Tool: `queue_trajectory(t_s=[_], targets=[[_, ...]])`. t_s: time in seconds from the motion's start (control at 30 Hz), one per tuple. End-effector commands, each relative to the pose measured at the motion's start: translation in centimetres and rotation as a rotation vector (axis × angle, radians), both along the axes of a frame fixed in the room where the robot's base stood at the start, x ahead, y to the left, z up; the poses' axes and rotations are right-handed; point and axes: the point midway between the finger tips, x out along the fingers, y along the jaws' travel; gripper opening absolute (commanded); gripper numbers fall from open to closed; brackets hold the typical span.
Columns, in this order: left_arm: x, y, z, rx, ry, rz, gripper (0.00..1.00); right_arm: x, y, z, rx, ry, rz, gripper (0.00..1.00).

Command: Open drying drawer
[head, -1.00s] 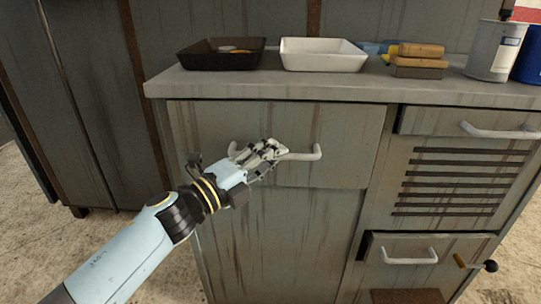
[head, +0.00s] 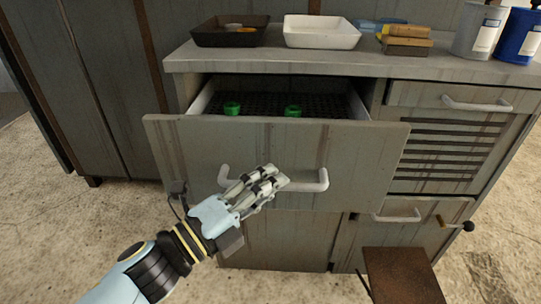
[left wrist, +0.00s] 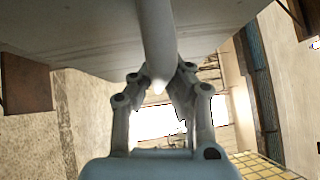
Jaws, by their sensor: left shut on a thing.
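The wide drying drawer (head: 270,150) at the top left of the grey cabinet is pulled partly out in the head view. Its dark mesh floor and two green round things (head: 232,108) show inside. My left gripper (head: 268,183) is shut on the white bar handle (head: 312,182) on the drawer front. In the left wrist view the handle (left wrist: 156,40) runs between the fingers of the gripper (left wrist: 160,85). My right gripper is not in view.
A dark tray (head: 230,31), a white tray (head: 321,32), stacked blocks (head: 405,42) and cans (head: 478,32) stand on the cabinet top. A brown panel (head: 402,278) stands out low at the right. Concrete floor lies clear at the left.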

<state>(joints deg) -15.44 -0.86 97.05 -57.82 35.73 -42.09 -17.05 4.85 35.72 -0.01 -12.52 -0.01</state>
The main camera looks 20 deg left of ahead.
Motion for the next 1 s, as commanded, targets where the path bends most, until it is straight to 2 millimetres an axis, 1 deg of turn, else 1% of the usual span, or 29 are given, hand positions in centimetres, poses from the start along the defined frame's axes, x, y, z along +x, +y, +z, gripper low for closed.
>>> queue_trajectory(t_s=[0.03,0.1,0.2,0.3,0.53,0.8,0.83,1.0], targets=[[-1.1,-0.2,-0.4,0.005,0.013,0.003,0.00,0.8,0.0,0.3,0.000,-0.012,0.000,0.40],[-2.1,-0.5,-0.5,0.005,0.012,0.002,0.00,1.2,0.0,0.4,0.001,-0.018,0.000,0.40],[-3.2,-0.8,-0.5,0.005,0.012,0.003,0.00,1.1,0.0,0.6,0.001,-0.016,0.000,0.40],[-4.0,-1.0,-0.5,0.006,0.013,0.003,0.00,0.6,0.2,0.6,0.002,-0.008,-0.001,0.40],[-4.6,-1.2,-0.6,0.007,0.013,0.002,0.00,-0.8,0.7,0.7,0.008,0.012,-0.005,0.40],[-4.6,-1.2,-0.7,0.008,0.013,0.002,0.00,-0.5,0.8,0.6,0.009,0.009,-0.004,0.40],[-4.6,-1.2,-0.7,0.009,0.014,0.002,0.14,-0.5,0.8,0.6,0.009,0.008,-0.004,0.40],[-4.5,-1.2,-0.5,0.005,0.010,0.003,0.36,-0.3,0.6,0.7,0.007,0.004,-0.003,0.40]])
